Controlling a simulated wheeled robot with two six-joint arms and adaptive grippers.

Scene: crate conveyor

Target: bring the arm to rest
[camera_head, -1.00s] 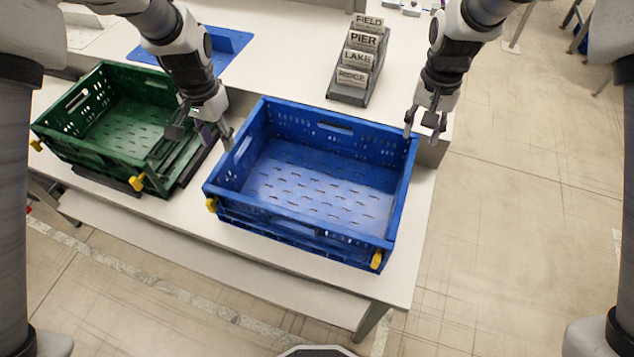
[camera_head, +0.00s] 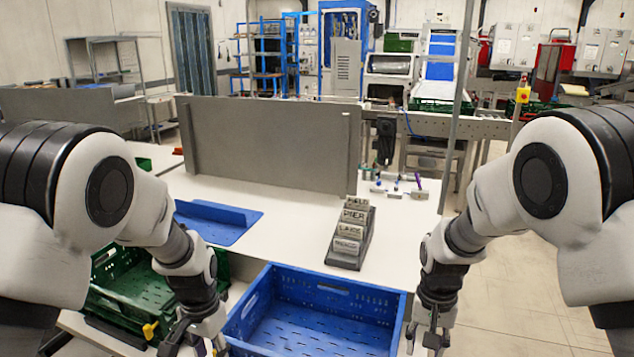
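My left gripper (camera_head: 196,346) hangs at the lower edge of the view, between the green crate and the blue crate; its fingertips are partly cut off, with a gap between the fingers that show. My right gripper (camera_head: 426,343) points down just off the right side of the blue crate, its fingers apart with nothing between them. The blue crate (camera_head: 335,281) is empty where its floor shows, and its front is cut off by the frame. The green crate (camera_head: 141,315) stands to its left, partly hidden by my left arm.
A rack of label blocks (camera_head: 350,238) stands behind the blue crate on the white table (camera_head: 290,227). A blue tray (camera_head: 213,222) lies to its left. A grey panel (camera_head: 265,143) stands along the table's back. Open floor (camera_head: 520,285) lies to the right; conveyors and shelves fill the background.

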